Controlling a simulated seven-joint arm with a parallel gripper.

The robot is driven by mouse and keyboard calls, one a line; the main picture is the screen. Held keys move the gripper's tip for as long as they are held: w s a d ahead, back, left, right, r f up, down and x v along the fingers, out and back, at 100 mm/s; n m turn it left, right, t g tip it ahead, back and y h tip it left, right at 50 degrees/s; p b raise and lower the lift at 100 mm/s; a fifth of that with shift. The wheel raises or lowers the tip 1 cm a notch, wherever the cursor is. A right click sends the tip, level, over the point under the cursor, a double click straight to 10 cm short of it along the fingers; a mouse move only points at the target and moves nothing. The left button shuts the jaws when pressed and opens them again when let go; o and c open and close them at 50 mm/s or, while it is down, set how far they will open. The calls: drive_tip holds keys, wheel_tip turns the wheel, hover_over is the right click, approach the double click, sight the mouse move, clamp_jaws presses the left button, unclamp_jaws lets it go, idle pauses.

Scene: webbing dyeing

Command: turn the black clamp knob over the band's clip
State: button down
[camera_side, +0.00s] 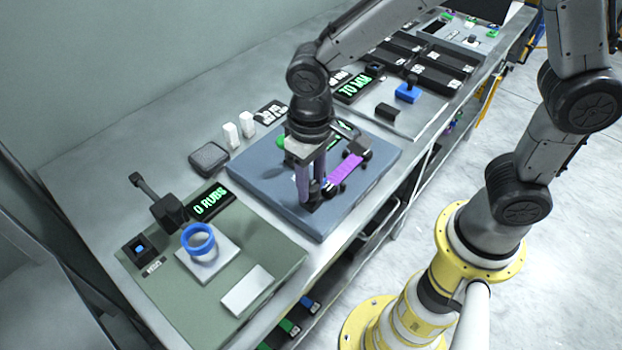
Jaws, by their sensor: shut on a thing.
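My gripper (311,196) points down over the near part of the blue-grey board (262,184). Its two fingers are closed around a small dark piece low on the board, which looks like the black clamp knob; the fingers hide most of it. The purple band (346,172) lies just right of the fingers, stretched between dark holders. The band's clip is at the end by my gripper and cannot be made out clearly. How far the knob is turned cannot be seen.
A green panel (265,308) at front left carries a blue ring (198,239), a black lever (160,203) and a display (212,203) reading "0 RUBS". White blocks (239,129) and a dark pad (209,158) stand behind. A blue block (408,93) is farther right.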

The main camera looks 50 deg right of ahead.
sight(311, 185)
drive_tip(key=shift+r+m, duration=0.15)
drive_tip(key=shift+m, duration=0.85)
drive_tip(key=c, duration=0.5)
unclamp_jaws()
wheel_tip(311, 185, up, 14)
